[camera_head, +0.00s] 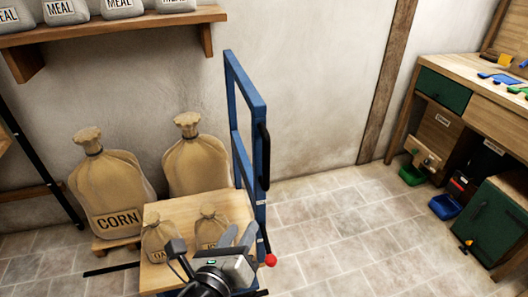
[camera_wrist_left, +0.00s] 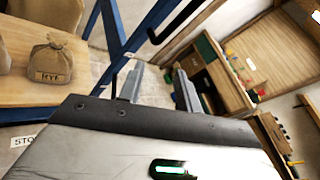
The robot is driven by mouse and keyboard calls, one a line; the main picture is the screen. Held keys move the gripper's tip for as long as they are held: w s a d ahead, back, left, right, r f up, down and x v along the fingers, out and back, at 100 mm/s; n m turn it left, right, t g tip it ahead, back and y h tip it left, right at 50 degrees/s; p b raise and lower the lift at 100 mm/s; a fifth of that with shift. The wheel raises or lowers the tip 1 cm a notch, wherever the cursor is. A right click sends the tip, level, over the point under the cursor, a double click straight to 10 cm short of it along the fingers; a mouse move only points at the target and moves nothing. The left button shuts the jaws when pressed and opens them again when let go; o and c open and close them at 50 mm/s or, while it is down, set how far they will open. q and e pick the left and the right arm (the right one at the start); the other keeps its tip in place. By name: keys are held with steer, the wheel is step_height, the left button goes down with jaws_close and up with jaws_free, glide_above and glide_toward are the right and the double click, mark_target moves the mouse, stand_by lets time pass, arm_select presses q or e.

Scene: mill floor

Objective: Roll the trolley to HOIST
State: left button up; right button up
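The trolley has a blue upright frame (camera_head: 232,95) and a wooden deck (camera_head: 152,213). A black handle (camera_head: 264,155) runs along the frame's right side. Two small sacks stand on the deck; one, labelled RYE (camera_wrist_left: 52,60), shows in the left wrist view. A red knob (camera_head: 271,260) shows low beside the frame. My left gripper (camera_head: 238,238) is in front of the deck's right part, near the frame's foot. In the left wrist view its fingers (camera_wrist_left: 160,85) are apart with nothing between them. The blue frame is beyond them. My right gripper is out of view. No HOIST sign is readable.
A CORN sack (camera_head: 115,190) and another large sack (camera_head: 195,155) stand behind the trolley by the wall. A shelf with MEAL bags (camera_head: 120,22) hangs above. A workbench (camera_head: 470,95) with bins and a green cabinet (camera_head: 492,222) is at right. Tiled floor (camera_head: 335,215) between is clear.

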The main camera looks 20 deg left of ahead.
mark_target(265, 164)
arm_select(q)
step_height(265, 164, up, 5)
steer(key=w+m+t, duration=0.1)
steer(key=m+t, duration=0.1)
steer(key=m, duration=0.4)
steer(key=w+p, duration=0.2)
steer(key=w, duration=1.3)
steer(key=shift+w+f, duration=0.15)
steer(key=shift+w, duration=0.2)
jaws_close()
